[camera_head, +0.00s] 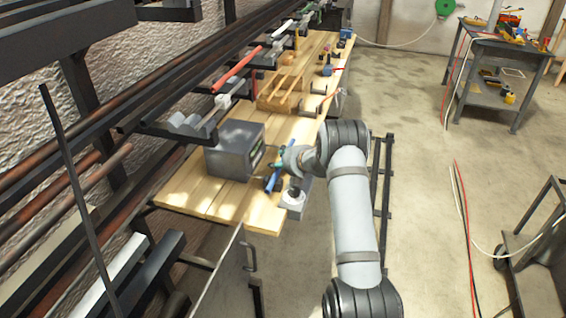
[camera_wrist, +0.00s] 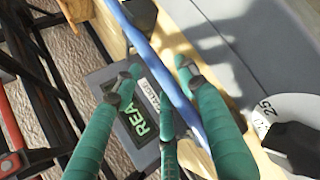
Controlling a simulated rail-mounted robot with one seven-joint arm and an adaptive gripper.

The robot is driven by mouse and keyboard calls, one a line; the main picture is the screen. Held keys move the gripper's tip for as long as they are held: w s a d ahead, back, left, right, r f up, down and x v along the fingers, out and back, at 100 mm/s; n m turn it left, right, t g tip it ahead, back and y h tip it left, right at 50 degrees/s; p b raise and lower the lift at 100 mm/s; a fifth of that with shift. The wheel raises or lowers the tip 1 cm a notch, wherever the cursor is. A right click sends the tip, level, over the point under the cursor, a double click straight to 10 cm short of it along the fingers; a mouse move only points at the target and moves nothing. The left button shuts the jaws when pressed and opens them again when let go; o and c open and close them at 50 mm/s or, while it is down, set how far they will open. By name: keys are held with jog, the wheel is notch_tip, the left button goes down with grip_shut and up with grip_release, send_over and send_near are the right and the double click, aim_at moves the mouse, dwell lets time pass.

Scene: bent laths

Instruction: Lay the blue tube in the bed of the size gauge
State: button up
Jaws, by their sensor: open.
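The blue tube (camera_head: 271,182) is at the front edge of the wooden bench, partly hidden by my gripper (camera_head: 279,163) in the head view. In the wrist view the tube (camera_wrist: 150,58) runs diagonally between the spread teal fingers of my gripper (camera_wrist: 157,72), nearest the right one. The gripper is open; contact with the tube cannot be told. A grey block with a round white dial (camera_head: 292,199) stands beside the tube, perhaps the size gauge. The dial (camera_wrist: 262,108) shows "25" in the wrist view. Its bed cannot be made out.
Racks of bars line the left wall.

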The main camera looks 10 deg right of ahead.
jog(key=shift+r, duration=0.35)
jog(key=shift+s+d+r, duration=0.1)
jog(key=shift+s+d, duration=0.05)
jog(key=shift+s, duration=0.2)
jog(key=b+v, duration=0.1)
jog(key=v, duration=1)
jog(key=p+x, duration=0.1)
jog(key=x, duration=1)
jog(key=shift+w, duration=0.1)
jog(key=shift+w+f, duration=0.25)
jog(key=shift+f, duration=0.4)
jog(key=shift+r, duration=0.4)
